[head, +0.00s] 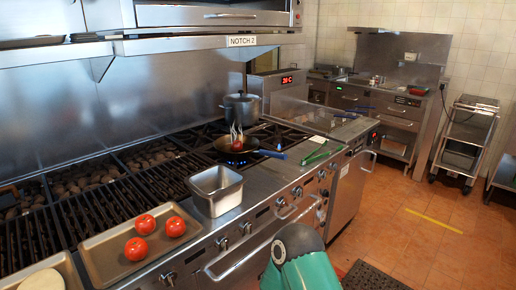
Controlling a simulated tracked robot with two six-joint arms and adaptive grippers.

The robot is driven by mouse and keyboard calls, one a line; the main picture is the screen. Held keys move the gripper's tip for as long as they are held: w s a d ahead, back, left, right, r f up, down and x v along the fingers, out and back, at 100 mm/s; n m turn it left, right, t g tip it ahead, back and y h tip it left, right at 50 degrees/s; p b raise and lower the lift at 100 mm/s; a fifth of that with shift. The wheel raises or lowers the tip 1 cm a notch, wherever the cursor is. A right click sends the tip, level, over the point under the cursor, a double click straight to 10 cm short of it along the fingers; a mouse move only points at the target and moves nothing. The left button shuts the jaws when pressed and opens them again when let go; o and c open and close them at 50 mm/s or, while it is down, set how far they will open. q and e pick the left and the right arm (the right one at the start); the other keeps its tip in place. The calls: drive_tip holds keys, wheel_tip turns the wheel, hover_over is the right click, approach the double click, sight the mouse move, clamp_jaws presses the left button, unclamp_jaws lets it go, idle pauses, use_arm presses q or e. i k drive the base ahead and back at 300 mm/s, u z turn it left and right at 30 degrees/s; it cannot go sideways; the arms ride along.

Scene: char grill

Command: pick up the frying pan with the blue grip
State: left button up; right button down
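The frying pan (229,154) is dark and shallow, and sits on a burner of the range. Small blue flames show under its near edge. Its blue grip (272,154) points right, toward the front edge of the range. Something red and some pale upright strands show in the pan; I cannot tell what they are. Neither of my grippers is in view. Only a teal and black part of one of my arms shows at the bottom centre, well short of the pan.
A steel container (215,191) stands nearer than the pan. A tray (107,259) with red tomatoes (136,249) lies at the front left. A lidded pot (241,107) stands behind the pan. Green tongs (315,154) lie right of the grip. Tiled floor (420,240) is open at right.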

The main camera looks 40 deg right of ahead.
sight(221, 145)
drive_tip(key=u, duration=1.7)
drive_tip(key=i, duration=0.1)
drive_tip(key=z, duration=2.75)
